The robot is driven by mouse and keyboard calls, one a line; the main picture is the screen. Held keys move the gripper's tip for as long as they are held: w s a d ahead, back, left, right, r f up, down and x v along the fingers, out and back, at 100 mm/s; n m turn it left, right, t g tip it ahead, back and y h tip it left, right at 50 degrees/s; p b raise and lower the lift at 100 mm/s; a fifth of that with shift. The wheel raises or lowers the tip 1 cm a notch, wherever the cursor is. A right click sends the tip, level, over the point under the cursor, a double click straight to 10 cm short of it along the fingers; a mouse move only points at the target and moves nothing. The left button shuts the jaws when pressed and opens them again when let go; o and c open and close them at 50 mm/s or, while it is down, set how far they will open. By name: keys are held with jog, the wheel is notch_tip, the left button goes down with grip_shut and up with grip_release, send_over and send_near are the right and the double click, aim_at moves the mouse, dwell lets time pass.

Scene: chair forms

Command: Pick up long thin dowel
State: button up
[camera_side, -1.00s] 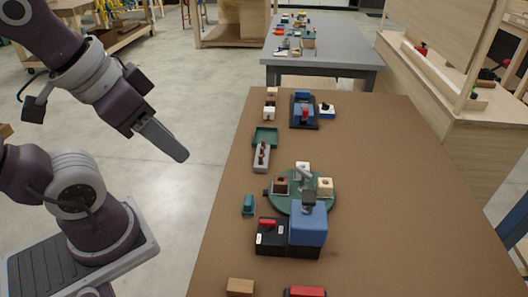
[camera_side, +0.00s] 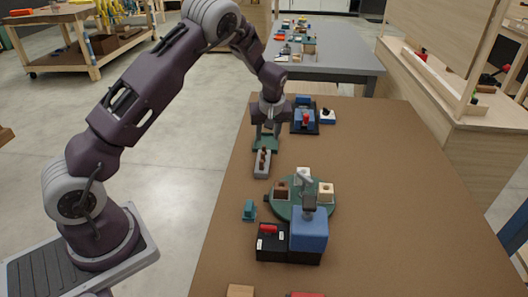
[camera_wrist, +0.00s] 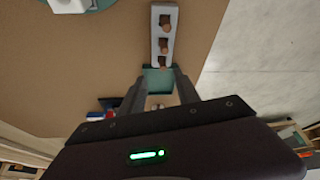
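My gripper (camera_side: 267,142) points down over the dark green tray (camera_side: 264,150) near the table's left edge, its fingers spread and nothing seen between them. In the wrist view my gripper (camera_wrist: 160,76) has its fingers on either side of the green tray (camera_wrist: 158,83). A grey holder (camera_side: 262,170) adjoins the tray's near side, with brown dowels (camera_side: 263,157) in a row. The wrist view shows three brown dowel ends (camera_wrist: 164,43) in the grey holder (camera_wrist: 155,22). I cannot tell their lengths or which is the long thin one. My fingers partly hide the green tray.
A round green turntable (camera_side: 290,212) with blocks stands nearer, behind a black and blue box (camera_side: 308,232). A small teal block (camera_side: 249,211) lies to its left. A blue device (camera_side: 304,118) stands right of my gripper. The table's right side is clear.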

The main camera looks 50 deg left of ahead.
aim_at(264, 146)
jog(key=x, duration=0.7)
jog(key=shift+a+f, duration=0.1)
jog(key=shift+a, duration=0.3)
grip_shut()
